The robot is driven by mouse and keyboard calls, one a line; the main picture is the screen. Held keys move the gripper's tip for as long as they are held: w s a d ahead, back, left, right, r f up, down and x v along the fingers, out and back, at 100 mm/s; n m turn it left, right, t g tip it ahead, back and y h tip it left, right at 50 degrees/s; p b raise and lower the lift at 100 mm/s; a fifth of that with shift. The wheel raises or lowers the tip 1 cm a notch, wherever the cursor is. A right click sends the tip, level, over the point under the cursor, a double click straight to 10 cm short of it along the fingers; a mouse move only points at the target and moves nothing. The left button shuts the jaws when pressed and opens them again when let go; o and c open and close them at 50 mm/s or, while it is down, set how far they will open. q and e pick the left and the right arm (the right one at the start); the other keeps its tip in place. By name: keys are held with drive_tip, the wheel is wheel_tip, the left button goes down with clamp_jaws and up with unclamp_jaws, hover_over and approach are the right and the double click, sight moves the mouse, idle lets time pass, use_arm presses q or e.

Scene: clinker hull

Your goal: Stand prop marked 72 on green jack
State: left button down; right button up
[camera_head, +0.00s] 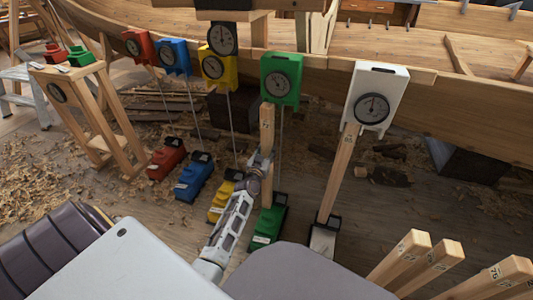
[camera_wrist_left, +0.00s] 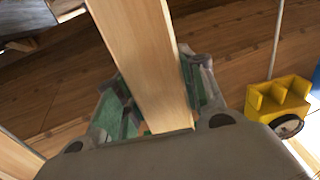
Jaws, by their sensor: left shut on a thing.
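A pale wooden prop (camera_head: 266,128) with a small mark near its top, hard to read, stands about upright below the green gauge box (camera_head: 281,78). My left gripper (camera_head: 262,165) is shut on its lower half, and the prop also shows between the fingers in the left wrist view (camera_wrist_left: 148,62). The green jack (camera_head: 268,228) sits on the floor beneath the prop. The prop's foot is near the jack's black head, partly hidden by my gripper; I cannot tell if they touch. My right gripper is not in view.
Yellow (camera_head: 222,200), blue (camera_head: 194,178) and red (camera_head: 166,158) jacks stand left. Right, another prop (camera_head: 341,170) stands on a white jack (camera_head: 322,240) below the white gauge box (camera_head: 375,95). Spare props (camera_head: 405,258) rise front right. Thin rods hang from the gauges.

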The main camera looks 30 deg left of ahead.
use_arm(q)
drive_tip(key=shift+w+a+r, duration=0.15)
drive_tip(key=shift+w+a, duration=0.05)
drive_tip(key=shift+w, duration=0.5)
drive_tip(key=shift+b+x, duration=0.7)
drive_tip(key=shift+x, duration=1.75)
drive_tip(key=shift+w, duration=0.1)
drive_tip(key=shift+f, duration=0.3)
drive_tip(key=shift+f, duration=0.15)
drive_tip(key=shift+w, duration=0.1)
idle(0.6)
drive_tip(key=shift+f, duration=0.1)
